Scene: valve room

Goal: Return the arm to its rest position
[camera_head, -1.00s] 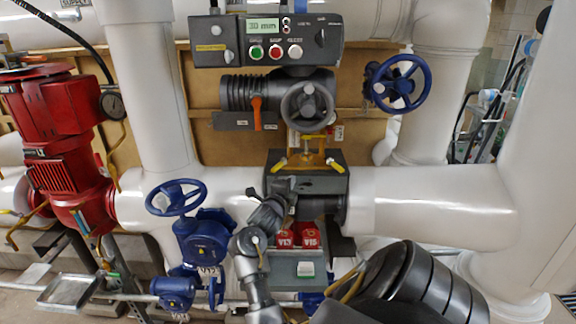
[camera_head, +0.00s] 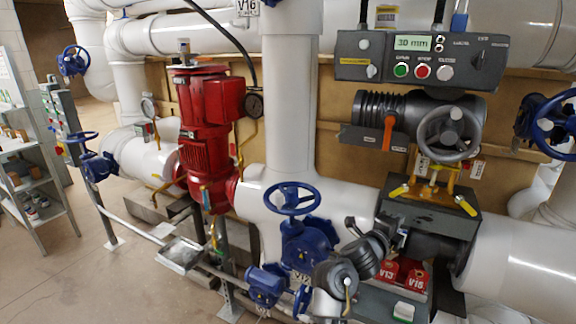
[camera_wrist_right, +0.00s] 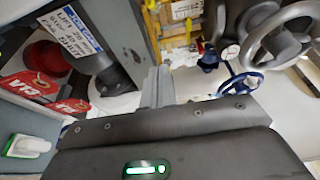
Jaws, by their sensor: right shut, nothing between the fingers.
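My right gripper (camera_head: 392,236) is in front of the dark grey valve block (camera_head: 440,213) on the white pipe, just above the red tags. My right forearm rises to it from below. In the right wrist view its fingers (camera_wrist_right: 158,86) are together, with nothing between them. The wrist view also shows the block's label (camera_wrist_right: 76,33) and red tags (camera_wrist_right: 40,90) close at the left. Whether the gripper touches the block cannot be told. My left gripper is not in view.
A blue handwheel valve (camera_head: 292,200) stands left of my right arm. A grey handwheel (camera_head: 450,133) and a control box (camera_head: 420,60) reading 30 mm are above. A red pump (camera_head: 206,135) and a small metal tray (camera_head: 180,254) are left. Floor (camera_head: 110,285) is free at lower left.

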